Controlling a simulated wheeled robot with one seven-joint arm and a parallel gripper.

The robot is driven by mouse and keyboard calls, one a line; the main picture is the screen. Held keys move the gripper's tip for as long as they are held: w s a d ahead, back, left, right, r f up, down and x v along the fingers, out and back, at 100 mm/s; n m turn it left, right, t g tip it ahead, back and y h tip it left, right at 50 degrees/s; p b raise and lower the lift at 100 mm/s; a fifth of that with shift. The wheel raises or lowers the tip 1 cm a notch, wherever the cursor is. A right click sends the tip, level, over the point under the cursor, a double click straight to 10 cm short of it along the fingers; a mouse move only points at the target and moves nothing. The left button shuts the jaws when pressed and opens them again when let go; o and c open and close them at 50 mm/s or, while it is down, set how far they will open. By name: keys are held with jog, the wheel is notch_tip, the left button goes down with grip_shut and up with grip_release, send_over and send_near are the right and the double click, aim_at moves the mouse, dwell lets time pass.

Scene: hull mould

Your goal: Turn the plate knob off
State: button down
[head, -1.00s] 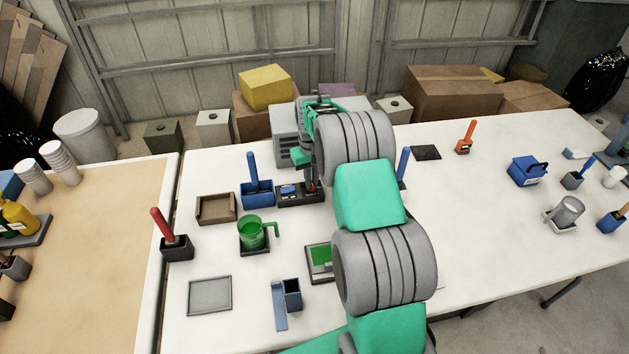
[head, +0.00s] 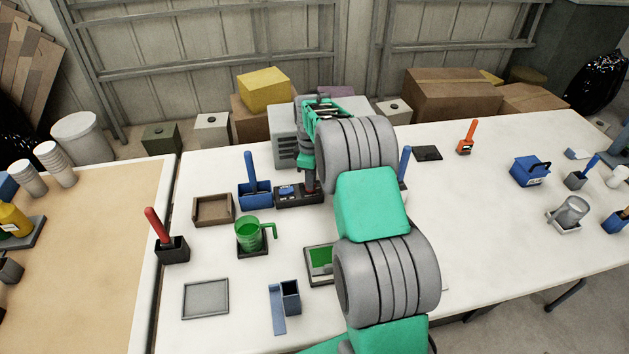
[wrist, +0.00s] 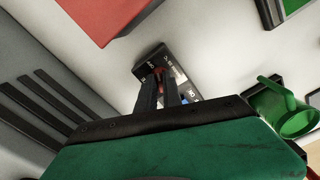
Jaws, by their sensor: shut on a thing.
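A low black control box (head: 290,198) sits near the back of the white table, with a blue display on its left part. My gripper (head: 311,189) reaches down onto the right part of this box.
A blue holder with an upright handle (head: 257,196) stands just left of the box. A grey slatted case (head: 283,150) stands behind it.

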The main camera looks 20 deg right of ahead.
jog(key=n, duration=0.4)
jog(key=shift+a+n, duration=0.15)
jog(key=shift+n, duration=0.25)
jog(key=shift+s+f, duration=0.1)
jog(key=c, duration=1.6)
grip_release()
jog(key=shift+a, duration=0.2)
jog(key=shift+o, duration=0.5)
jog(key=shift+d, duration=0.25)
notch_tip(320, 180, up, 8)
jog(key=shift+b, duration=0.5)
